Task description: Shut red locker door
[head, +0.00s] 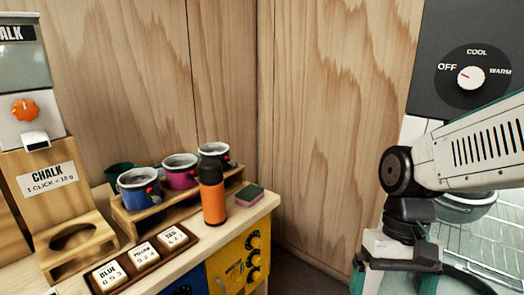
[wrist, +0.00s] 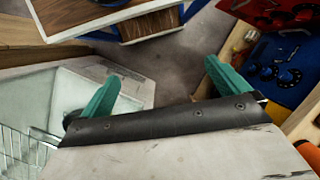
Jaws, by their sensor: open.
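The red locker door is not in the head view. In the wrist view, a red panel (wrist: 262,12) with dark round knobs shows at the top right corner, partly cut off; I cannot tell how far it stands open. Beside it is a blue panel (wrist: 300,84) with similar knobs. In the head view, a yellow locker front (head: 236,268) with dark knobs and part of a blue one (head: 186,290) sit under the counter. My gripper (wrist: 160,72) has its two teal fingers wide apart with only floor between them, left of the red panel. It also shows in the head view (head: 410,275).
The wooden counter (head: 262,205) holds an orange bottle (head: 213,203), several mugs, a sponge (head: 249,195), labelled blocks and a chalk dispenser (head: 30,110). A dark panel with a dial (head: 471,78) and a wire rack stand at right. Grey floor is clear between my fingers.

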